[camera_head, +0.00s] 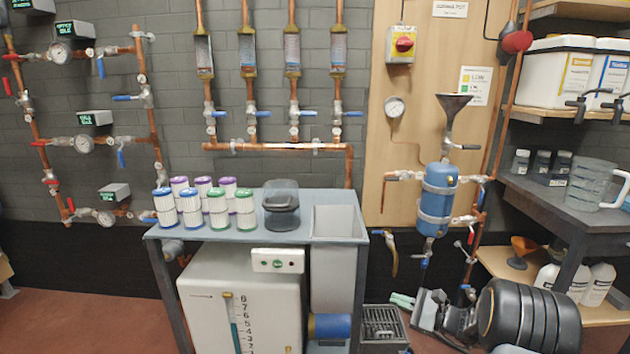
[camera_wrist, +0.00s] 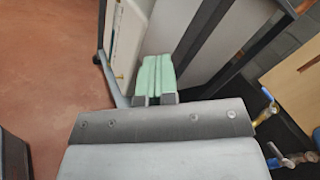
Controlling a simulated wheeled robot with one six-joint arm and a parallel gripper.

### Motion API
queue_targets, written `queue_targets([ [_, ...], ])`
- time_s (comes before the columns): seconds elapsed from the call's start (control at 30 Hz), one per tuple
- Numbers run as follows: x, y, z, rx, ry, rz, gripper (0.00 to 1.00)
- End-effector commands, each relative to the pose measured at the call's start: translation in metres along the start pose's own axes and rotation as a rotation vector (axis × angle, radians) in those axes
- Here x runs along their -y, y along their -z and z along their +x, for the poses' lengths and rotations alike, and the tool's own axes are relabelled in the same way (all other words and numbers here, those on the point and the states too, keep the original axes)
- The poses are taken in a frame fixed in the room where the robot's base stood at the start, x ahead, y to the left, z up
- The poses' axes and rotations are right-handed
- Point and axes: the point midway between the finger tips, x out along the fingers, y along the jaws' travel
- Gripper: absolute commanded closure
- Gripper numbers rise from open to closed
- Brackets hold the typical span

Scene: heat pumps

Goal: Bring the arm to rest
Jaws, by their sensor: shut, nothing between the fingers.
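My gripper (camera_head: 402,300) is low in the head view, right of the grey work table (camera_head: 178,233). Its pale green fingers point left, over a dark grated box (camera_head: 385,318) on the floor side; I cannot tell whether they touch it. My black arm lies folded to the right of it. In the wrist view my gripper (camera_wrist: 156,72) shows its two green fingers side by side, shut and empty. Beyond them are a white surface and dark table legs.
Filter cartridges (camera_head: 219,211) and a dark container (camera_head: 281,205) stand on the table. A white tank (camera_head: 243,300) is beneath it. A blue vessel (camera_head: 437,200) with copper pipes hangs right of the table. Shelves with a jug (camera_head: 594,184) and bottles are at right. Red floor is open at left.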

Motion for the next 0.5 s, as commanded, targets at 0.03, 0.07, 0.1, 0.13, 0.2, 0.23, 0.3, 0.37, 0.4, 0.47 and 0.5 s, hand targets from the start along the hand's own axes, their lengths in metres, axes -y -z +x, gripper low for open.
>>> queue_targets([
  [0.03, 0.007, -0.062, 0.017, -0.026, -0.132, -0.054, 1.00],
  [0.07, 0.002, -0.086, 0.024, -0.047, -0.215, -0.087, 1.00],
  [0.1, -0.006, -0.116, 0.031, -0.077, -0.325, -0.136, 1.00],
  [0.13, -0.013, -0.138, 0.034, -0.100, -0.406, -0.177, 1.00],
  [0.2, -0.026, -0.185, 0.035, -0.157, -0.586, -0.284, 1.00],
  [0.23, -0.031, -0.204, 0.034, -0.182, -0.661, -0.336, 1.00],
  [0.3, -0.040, -0.245, 0.026, -0.244, -0.826, -0.465, 1.00],
  [0.37, -0.045, -0.276, 0.015, -0.296, -0.955, -0.584, 1.00],
  [0.4, -0.047, -0.295, 0.008, -0.330, -1.034, -0.666, 1.00],
  [0.47, -0.046, -0.320, -0.005, -0.379, -1.139, -0.790, 1.00],
  [0.5, -0.044, -0.334, -0.012, -0.410, -1.200, -0.871, 1.00],
])
